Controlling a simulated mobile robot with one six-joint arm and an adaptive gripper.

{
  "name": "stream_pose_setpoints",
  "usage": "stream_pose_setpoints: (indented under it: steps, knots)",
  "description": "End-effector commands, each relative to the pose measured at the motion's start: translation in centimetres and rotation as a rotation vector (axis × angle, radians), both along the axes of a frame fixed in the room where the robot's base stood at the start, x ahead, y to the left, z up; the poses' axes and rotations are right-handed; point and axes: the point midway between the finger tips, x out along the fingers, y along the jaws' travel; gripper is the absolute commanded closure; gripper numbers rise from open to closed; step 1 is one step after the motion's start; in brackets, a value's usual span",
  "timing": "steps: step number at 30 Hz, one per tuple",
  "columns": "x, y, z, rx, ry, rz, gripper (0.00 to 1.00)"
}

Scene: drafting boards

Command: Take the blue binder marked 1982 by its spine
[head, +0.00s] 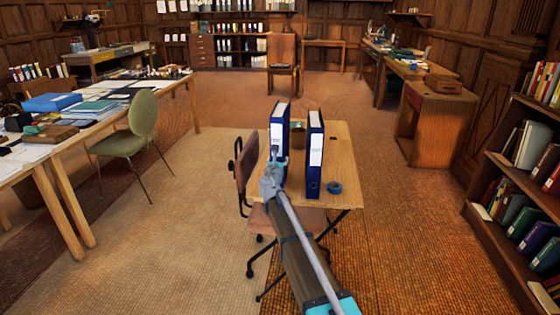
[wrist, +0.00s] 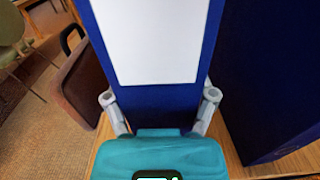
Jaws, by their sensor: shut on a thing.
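Two blue binders with white spine labels stand upright on a small wooden table. My gripper (head: 273,165) is at the lower spine of the left binder (head: 279,122). In the wrist view its two fingers (wrist: 160,98) are shut on both sides of that binder (wrist: 158,98), below the white label (wrist: 150,40). The right binder (head: 314,170) stands apart, just to the right; its dark blue side fills the right of the wrist view (wrist: 265,80). The writing on the labels is too small or faint to read, so I cannot tell which is marked 1982.
The table (head: 342,150) also holds a blue tape roll (head: 335,187) and a small container (head: 298,126) behind the binders. A brown chair (head: 246,165) stands at its left. A bookshelf (head: 505,180) is at the right, a long cluttered desk (head: 70,140) at the left.

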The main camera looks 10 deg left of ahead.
Motion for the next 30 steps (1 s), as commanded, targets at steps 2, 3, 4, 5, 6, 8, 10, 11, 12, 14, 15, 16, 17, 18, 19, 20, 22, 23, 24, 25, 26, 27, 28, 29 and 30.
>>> stream_pose_setpoints:
  steps: [2, 3, 4, 5, 6, 8, 10, 11, 12, 14, 15, 16, 17, 18, 19, 20, 22, 23, 24, 25, 26, 27, 28, 29, 30]
  knots:
    - [-0.5, -0.1, 1.4, -0.001, 0.0, 0.0, 0.88]
    - [-0.9, -0.2, 1.8, -0.001, 0.0, 0.0, 0.88]
    - [-1.2, -0.3, 2.2, -0.001, -0.001, 0.0, 0.88]
    - [-1.5, -0.3, 2.5, -0.001, -0.001, 0.0, 0.88]
    - [-1.9, -0.4, 3.0, -0.001, -0.001, 0.0, 0.88]
    - [-2.4, -0.5, 3.7, -0.001, -0.001, 0.0, 0.88]
    - [-3.1, -0.6, 4.4, -0.001, -0.001, 0.001, 0.88]
    - [-3.4, -0.6, 4.8, -0.001, -0.001, 0.001, 0.88]
    - [-3.7, -0.7, 5.2, -0.001, -0.001, 0.001, 0.88]
    - [-4.3, -0.8, 5.9, -0.001, -0.001, 0.0, 0.89]
    - [-4.7, -0.9, 6.3, -0.001, -0.001, 0.0, 0.89]
    - [-4.9, -0.9, 6.7, -0.001, -0.001, 0.0, 0.89]
    - [-5.2, -1.0, 7.0, -0.001, -0.001, 0.0, 0.89]
    - [-6.1, -1.2, 7.3, -0.001, -0.001, 0.0, 0.89]
    - [-6.9, -1.3, 7.5, -0.001, -0.001, 0.0, 0.89]
    - [-7.5, -1.5, 7.8, -0.001, -0.001, 0.0, 0.89]
    - [-8.8, -1.7, 8.3, -0.001, -0.001, -0.001, 0.89]
    - [-9.3, -1.8, 8.6, -0.001, -0.001, -0.001, 0.89]
    - [-9.9, -1.9, 8.8, -0.001, -0.001, -0.001, 0.89]
    - [-10.4, -2.0, 9.0, -0.001, -0.001, 0.0, 0.89]
    - [-10.8, -2.0, 9.2, -0.001, -0.001, 0.0, 0.89]
    - [-11.3, -2.1, 9.4, -0.001, -0.001, 0.0, 0.89]
    - [-11.7, -2.1, 9.6, -0.001, -0.001, 0.0, 0.89]
    - [-12.0, -2.2, 9.7, -0.001, -0.001, 0.0, 0.89]
    - [-12.4, -2.2, 9.9, -0.001, -0.001, 0.0, 0.89]
